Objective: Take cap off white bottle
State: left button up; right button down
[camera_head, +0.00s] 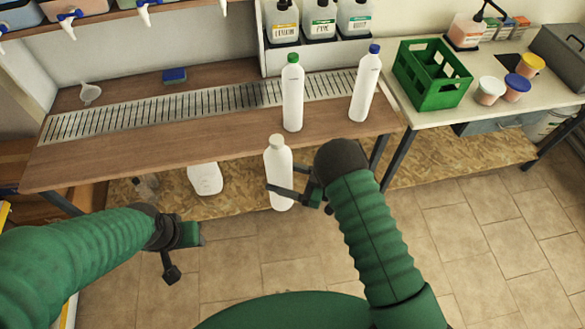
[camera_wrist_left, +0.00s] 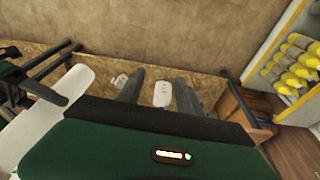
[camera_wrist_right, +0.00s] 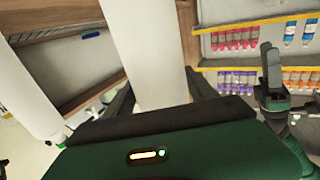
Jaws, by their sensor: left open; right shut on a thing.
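A white bottle (camera_head: 279,178) with a cream-white cap (camera_head: 276,141) is held upright in front of the table's near edge. My right gripper (camera_head: 292,193) is shut around its lower body; the bottle's white side (camera_wrist_right: 150,50) fills the middle of the right wrist view, its cap outside that view. The cap is on the bottle. My left gripper (camera_head: 186,254) is open and empty, lower and left of the bottle, apart from it. Its two fingers (camera_wrist_left: 158,92) show spread in the left wrist view. It also shows at the right of the right wrist view (camera_wrist_right: 273,85).
A green-capped bottle (camera_head: 292,95) and a blue-capped bottle (camera_head: 365,85) stand on the wooden table (camera_head: 215,140). A green crate (camera_head: 432,80) and several tubs stand at right. A white container (camera_head: 205,178) sits on the lower shelf. The floor in front is clear.

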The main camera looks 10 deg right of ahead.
pick_arm(q)
jog(key=shift+o, duration=0.2)
jog(key=w+d+r+m, duration=0.5)
jog(key=w+d+m, duration=0.1)
jog(key=w+m, duration=0.4)
jog(key=shift+d+r+g, duration=0.15)
jog(key=shift+r+g, duration=0.1)
jog(key=shift+g, duration=0.05)
notch_tip(320, 180, up, 15)
jog(key=m+g, duration=0.2)
jog(key=m, duration=2.3)
send_over(279, 139)
jog(key=shift+w, duration=0.2)
notch_tip(279, 139, down, 8)
jog(key=shift+s+r, duration=0.1)
jog(key=shift+r, duration=0.1)
grip_shut()
